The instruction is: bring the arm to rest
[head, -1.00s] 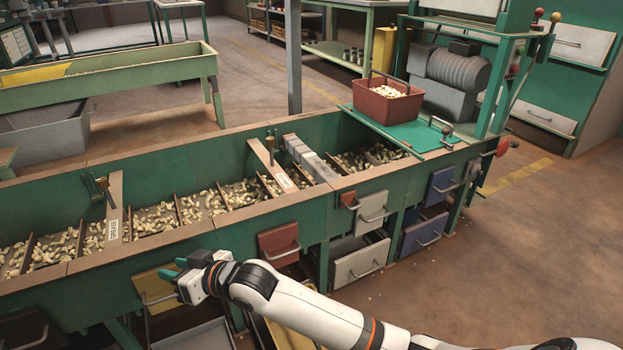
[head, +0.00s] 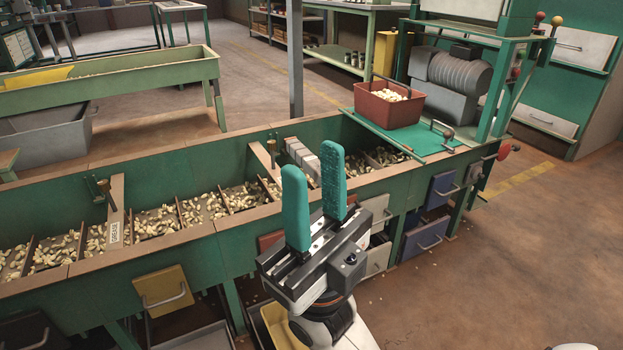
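My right gripper (head: 314,202) stands upright in front of the long green hopper bench in the head view. Its two teal fingers are spread apart with nothing between them. It hides part of the bench front, part of the red drawer and some of the nut compartments. My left gripper is not in view.
The green hopper bench (head: 190,254) holds several compartments of nuts. A red crate (head: 390,107) of nuts stands on its green right end. A yellow drawer (head: 160,287) and a blue drawer (head: 443,186) are in its front. The floor (head: 530,270) at the right is clear.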

